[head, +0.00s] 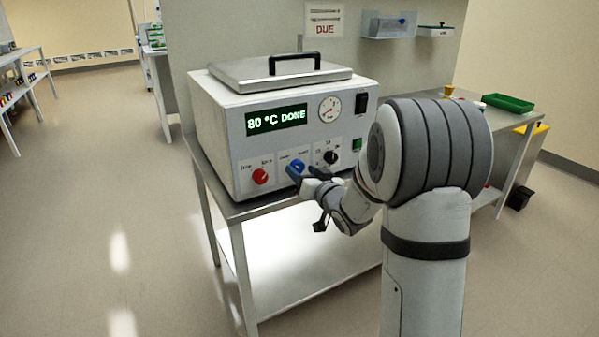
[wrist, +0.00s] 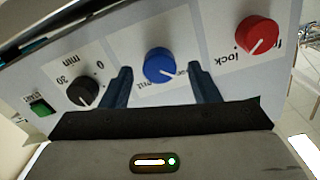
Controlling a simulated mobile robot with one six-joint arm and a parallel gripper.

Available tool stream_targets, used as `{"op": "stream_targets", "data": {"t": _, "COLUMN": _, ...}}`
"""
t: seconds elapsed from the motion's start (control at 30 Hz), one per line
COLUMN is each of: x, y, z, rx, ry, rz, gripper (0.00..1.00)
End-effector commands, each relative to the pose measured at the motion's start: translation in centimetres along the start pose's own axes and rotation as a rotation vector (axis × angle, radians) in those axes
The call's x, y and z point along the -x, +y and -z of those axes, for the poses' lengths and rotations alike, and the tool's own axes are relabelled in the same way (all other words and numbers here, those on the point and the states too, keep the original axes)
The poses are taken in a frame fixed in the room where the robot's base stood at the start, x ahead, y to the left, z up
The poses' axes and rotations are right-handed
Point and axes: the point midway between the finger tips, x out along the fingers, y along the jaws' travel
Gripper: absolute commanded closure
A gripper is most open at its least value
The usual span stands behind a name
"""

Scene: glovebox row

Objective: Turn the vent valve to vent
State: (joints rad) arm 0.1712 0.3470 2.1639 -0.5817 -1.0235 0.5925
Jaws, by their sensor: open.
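The blue knob, which I take for the vent valve, is on the front panel of a white lidded machine (head: 215,135). It shows in the head view (head: 295,167) and in the wrist view (wrist: 159,64), with a pale pointer mark toward the lower right there. Its label is partly hidden and reads upside down in the wrist view. My gripper (wrist: 159,70) is open and faces the panel, one dark finger on each side of the blue knob in the picture. I cannot tell whether the fingertips reach the knob. In the head view my gripper (head: 308,182) is close to the panel.
A red lock knob (head: 260,176) and a black timer knob (head: 330,157) flank the blue knob. A green start button (head: 357,145) is further right. The display (head: 276,120) reads "80 °C DONE". The machine stands on a metal table (head: 240,211) with open floor at left.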

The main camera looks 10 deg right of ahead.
Motion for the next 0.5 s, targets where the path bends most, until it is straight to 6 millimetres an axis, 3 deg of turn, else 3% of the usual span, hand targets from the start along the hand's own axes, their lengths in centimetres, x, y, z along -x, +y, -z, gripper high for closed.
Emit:
{"op": "stream_targets", "data": {"t": 0.2, "x": -1.8, "y": 0.0, "z": 0.0, "rx": 0.0, "ry": -0.001, "rz": 0.0, "gripper": 0.45}}
{"op": "stream_targets", "data": {"t": 0.5, "x": -1.9, "y": 0.1, "z": 0.0, "rx": 0.0, "ry": 0.0, "rz": -0.001, "gripper": 0.48}}
